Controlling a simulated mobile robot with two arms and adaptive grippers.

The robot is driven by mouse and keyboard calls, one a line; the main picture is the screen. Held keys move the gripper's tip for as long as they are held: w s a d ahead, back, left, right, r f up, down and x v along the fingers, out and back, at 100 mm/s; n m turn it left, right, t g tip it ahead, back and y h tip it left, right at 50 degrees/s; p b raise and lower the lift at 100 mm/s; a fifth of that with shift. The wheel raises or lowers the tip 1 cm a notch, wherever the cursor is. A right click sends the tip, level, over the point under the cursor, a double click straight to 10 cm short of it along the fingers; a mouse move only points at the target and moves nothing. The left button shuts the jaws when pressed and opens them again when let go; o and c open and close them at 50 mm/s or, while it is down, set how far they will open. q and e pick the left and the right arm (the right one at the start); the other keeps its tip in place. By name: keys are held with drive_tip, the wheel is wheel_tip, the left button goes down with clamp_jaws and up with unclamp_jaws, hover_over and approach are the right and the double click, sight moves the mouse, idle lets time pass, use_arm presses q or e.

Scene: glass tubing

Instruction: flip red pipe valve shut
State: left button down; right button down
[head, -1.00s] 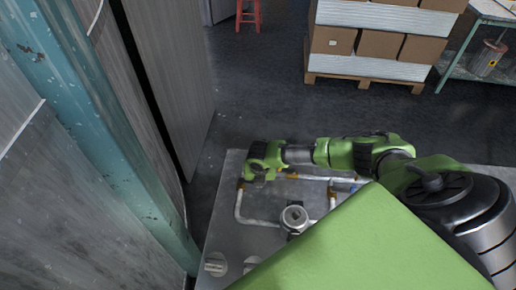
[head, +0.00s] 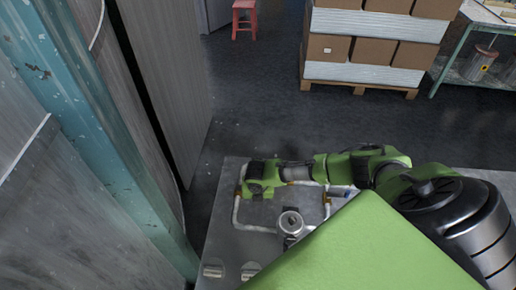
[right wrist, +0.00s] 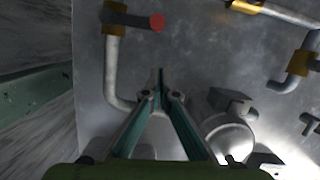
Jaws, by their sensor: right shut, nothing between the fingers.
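The red valve handle (right wrist: 157,22) shows in the right wrist view as a dark lever with a red tip. It reaches out to the right from a brass fitting (right wrist: 116,8) on a grey pipe (right wrist: 110,70). My right gripper (right wrist: 160,78) is shut and empty, with its teal fingers together below the red tip in the picture and apart from it. In the head view my right gripper (head: 258,187) is over the left part of the pipe panel (head: 228,220) and the red handle cannot be seen there. My left gripper is not in view.
A round grey gauge-like part (head: 291,223) stands on the panel. More pipes with brass fittings (right wrist: 299,62) lie at the right of the wrist view. A teal post (head: 105,130) and grey sheets stand left of the panel. Boxes on a pallet (head: 370,88) stand beyond open floor.

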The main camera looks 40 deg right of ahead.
drive_tip(key=b+v, duration=0.1)
drive_tip(key=v, duration=0.8)
drive_tip(key=shift+r, duration=0.45)
drive_tip(key=shift+w, duration=0.1)
